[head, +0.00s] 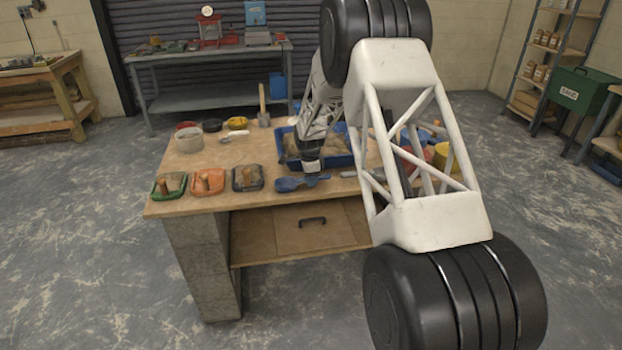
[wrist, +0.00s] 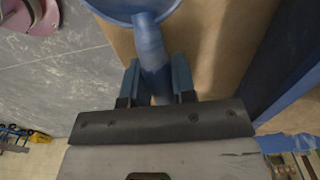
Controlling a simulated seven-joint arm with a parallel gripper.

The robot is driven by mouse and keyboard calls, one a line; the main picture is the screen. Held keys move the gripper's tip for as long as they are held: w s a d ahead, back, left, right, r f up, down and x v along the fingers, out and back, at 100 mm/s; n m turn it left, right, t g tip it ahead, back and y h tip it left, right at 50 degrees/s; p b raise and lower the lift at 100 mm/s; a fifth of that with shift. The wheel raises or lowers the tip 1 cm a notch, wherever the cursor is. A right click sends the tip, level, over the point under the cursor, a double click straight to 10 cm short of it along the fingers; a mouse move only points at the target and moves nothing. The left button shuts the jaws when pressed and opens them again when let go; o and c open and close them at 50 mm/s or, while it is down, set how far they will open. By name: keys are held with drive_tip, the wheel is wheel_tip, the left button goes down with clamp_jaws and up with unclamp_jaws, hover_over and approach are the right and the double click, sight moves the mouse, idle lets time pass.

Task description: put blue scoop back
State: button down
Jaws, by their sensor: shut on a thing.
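The blue scoop (head: 290,184) is at the front edge of the wooden table in the head view, below the large blue tray. In the wrist view its handle (wrist: 152,55) runs between the two fingers of my gripper (wrist: 157,80), and its bowl (wrist: 130,8) shows at the top edge. My gripper (head: 312,175) is shut on the handle. The scoop is at or just above the tabletop; I cannot tell whether it touches. The blue tray (head: 291,150) holds grey-brown material and is partly hidden by my arm.
Right of my arm stands a yellow tub (head: 443,157). My arm hides much of the table's right side.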

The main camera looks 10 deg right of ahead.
drive_tip(key=c, duration=0.8)
unclamp_jaws()
drive_tip(key=shift+f, duration=0.1)
drive_tip(key=shift+c, duration=0.2)
drive_tip(key=shift+a+r, duration=0.15)
drive_tip(key=shift+r, duration=3.8)
